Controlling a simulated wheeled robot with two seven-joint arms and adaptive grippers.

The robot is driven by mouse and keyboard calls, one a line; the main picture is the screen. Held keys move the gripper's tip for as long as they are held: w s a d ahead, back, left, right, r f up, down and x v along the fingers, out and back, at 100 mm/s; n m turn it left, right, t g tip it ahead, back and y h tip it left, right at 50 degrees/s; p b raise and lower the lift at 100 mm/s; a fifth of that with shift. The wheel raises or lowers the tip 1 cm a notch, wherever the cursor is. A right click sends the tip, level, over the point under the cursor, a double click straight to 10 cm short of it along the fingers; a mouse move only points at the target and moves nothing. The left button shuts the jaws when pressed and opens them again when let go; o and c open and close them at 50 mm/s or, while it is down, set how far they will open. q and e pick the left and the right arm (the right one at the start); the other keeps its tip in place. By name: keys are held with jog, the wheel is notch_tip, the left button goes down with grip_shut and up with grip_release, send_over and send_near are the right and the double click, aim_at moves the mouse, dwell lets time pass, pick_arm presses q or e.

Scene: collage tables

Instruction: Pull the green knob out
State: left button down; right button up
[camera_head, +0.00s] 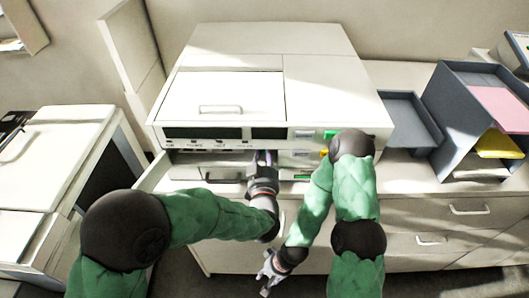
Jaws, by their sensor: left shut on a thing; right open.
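A large white machine (228,97) stands on the counter, with its open lower front section below the dark panel. My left gripper (263,158) is at this opening, near the middle, with its fingers shut on a small part that they mostly hide. I cannot make out that part's colour or whether it is the green knob. A green strip (301,177) shows low in the opening, just right of my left gripper. A green patch (332,134) is on the front panel, partly behind my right arm. My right gripper (266,279) is open and empty, low in front of the cabinet.
A grey organiser (452,100) with pink and yellow sheets stands at the right, beside a grey tray (409,120). White drawers (455,216) are below. Another white machine (58,150) stands at the left. My two arms are close together before the machine.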

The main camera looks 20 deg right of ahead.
pick_arm(q)
jog(key=shift+v, duration=1.55)
jog(key=c, duration=1.1)
grip_release()
jog(key=shift+o, duration=0.2)
jog(key=shift+s, duration=0.1)
send_near(264, 153)
jog(key=v, duration=0.5)
